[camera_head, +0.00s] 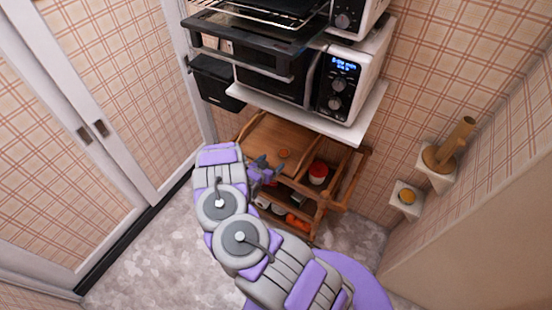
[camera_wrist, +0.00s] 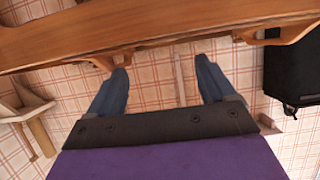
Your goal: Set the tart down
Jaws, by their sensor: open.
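A small round orange-brown thing, which looks like the tart (camera_head: 284,153), lies on the wooden top of a cart (camera_head: 262,136) in the head view. My gripper (camera_head: 271,168) is by the front edge of that top, just in front of the tart and apart from it as far as I can tell. In the wrist view my gripper (camera_wrist: 163,70) has its two blue fingers spread with nothing between them. A wooden board edge (camera_wrist: 150,35) crosses that view beyond the fingertips. The tart does not show in the wrist view.
A red-and-white jar (camera_head: 318,172) stands on the cart's right side; several items sit on its lower shelf. A white shelf (camera_head: 345,128) with ovens hangs above the cart. Another round orange-brown item (camera_head: 407,196) sits on a small wall shelf at right. Floor is free at left.

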